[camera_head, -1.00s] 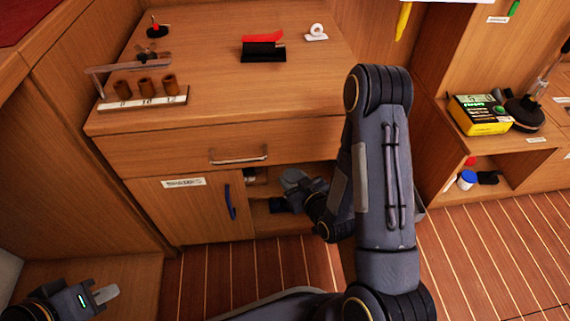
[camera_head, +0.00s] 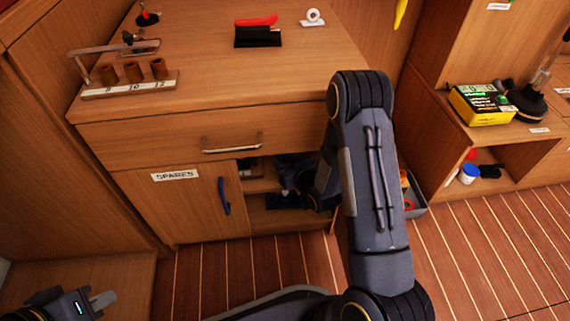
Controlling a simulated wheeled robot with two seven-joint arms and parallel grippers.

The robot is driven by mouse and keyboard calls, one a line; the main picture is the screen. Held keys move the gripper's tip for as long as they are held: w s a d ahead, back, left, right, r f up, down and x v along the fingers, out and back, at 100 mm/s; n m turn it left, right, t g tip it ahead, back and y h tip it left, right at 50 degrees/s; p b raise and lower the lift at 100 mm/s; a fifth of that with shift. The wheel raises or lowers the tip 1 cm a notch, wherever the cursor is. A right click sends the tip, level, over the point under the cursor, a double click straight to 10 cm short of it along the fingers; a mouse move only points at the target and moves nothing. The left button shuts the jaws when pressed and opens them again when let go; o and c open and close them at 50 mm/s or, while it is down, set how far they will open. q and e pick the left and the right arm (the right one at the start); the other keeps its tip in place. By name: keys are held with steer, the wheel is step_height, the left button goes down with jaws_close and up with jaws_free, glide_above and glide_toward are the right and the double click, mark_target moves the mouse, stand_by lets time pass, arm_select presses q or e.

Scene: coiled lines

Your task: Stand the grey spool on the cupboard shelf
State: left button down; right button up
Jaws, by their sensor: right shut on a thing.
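The cupboard under the counter is open to the right of a wooden panel labelled SPARES (camera_head: 170,205) with a blue handle (camera_head: 224,197). Inside it, part of the cupboard shelf (camera_head: 261,186) shows, in shade. My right gripper (camera_head: 294,178) reaches into this opening at shelf height, partly hidden by its own arm. It is shut on a dark grey shape that looks like the grey spool; its outline is too shaded to tell its tilt, or whether it touches the shelf. My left gripper (camera_head: 103,301) is low at the left, away from the cupboard; its finger gap does not show clearly.
A shut drawer (camera_head: 190,135) with a metal handle is above the opening. The counter holds brown cups (camera_head: 134,72), a red-and-black tool (camera_head: 257,34) and a white roll (camera_head: 313,18). A grey bin (camera_head: 416,211) stands behind my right arm. A yellow meter (camera_head: 482,105) is at right.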

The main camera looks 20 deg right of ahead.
arm_select(q)
steer(key=shift+f, duration=0.3)
arm_select(e)
steer(key=shift+w+f, duration=0.1)
steer(key=shift+w, duration=0.05)
steer(key=shift+f, duration=0.2)
steer(key=o, duration=1.2)
steer(key=shift+d+r+p, duration=0.1)
steer(key=shift+r+p, duration=0.2)
steer(key=p+v, duration=0.2)
steer(key=v, duration=0.5)
steer(key=shift+s, duration=0.25)
arm_select(q)
step_height(320, 180, up, 2)
steer(key=shift+r, duration=0.2)
